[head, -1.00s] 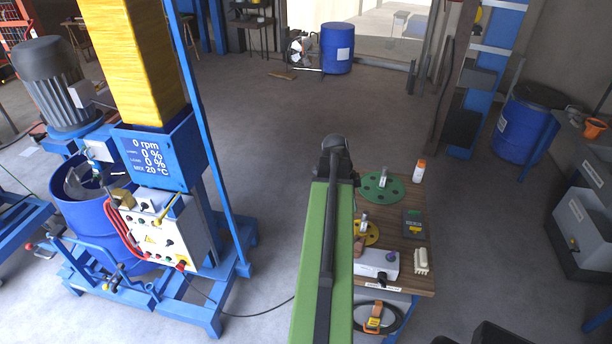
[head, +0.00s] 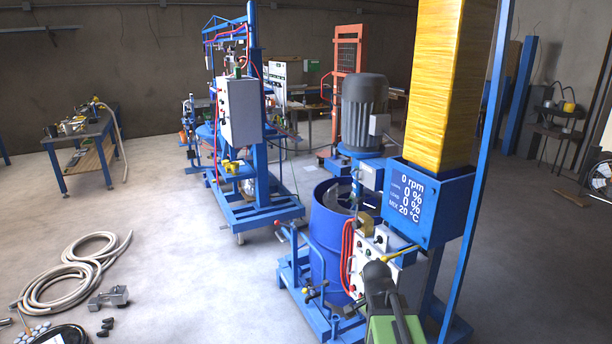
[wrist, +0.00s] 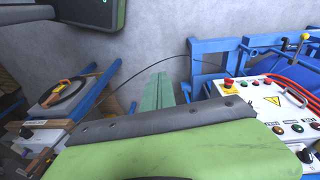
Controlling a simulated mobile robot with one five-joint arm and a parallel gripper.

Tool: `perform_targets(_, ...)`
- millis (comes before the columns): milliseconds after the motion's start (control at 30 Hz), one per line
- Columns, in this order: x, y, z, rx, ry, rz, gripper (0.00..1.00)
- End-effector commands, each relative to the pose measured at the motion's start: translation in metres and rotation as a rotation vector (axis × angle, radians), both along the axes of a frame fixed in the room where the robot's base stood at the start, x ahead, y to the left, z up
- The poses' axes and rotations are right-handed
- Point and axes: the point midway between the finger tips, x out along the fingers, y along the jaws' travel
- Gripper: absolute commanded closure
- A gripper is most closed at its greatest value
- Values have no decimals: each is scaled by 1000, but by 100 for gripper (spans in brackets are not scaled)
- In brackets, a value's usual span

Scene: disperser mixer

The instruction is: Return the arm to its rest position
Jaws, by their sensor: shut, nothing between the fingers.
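My arm shows in the head view as a green link with a dark end (head: 382,285), low and right of centre, in front of the mixer's control box. In the wrist view my gripper (wrist: 158,82) shows as two pale green fingers side by side, shut and empty, beyond a green body with a dark bolted edge. Grey floor lies behind the fingers and they appear to touch nothing. The rest of the arm is cut off by the picture edges.
The blue mixer (head: 428,215) with its drum (head: 328,235) stands close by the arm.

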Motion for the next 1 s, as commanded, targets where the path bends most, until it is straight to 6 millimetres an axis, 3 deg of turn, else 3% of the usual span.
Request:
perform_targets(33, -3, 33, -19, 19, 11, 143, 100)
perform_targets(100, -8, 70, -28, 52, 29, 374, 100)
perform_targets(167, -13, 85, -27, 78, 42, 542, 100)
perform_targets(400, -19, 95, -23, 129, 60, 1008, 100)
perform_targets(667, -19, 95, -23, 127, 69, 1117, 100)
perform_targets(933, -19, 94, -23, 127, 69, 1114, 66)
perform_targets(1000, -19, 94, -23, 127, 69, 1114, 64)
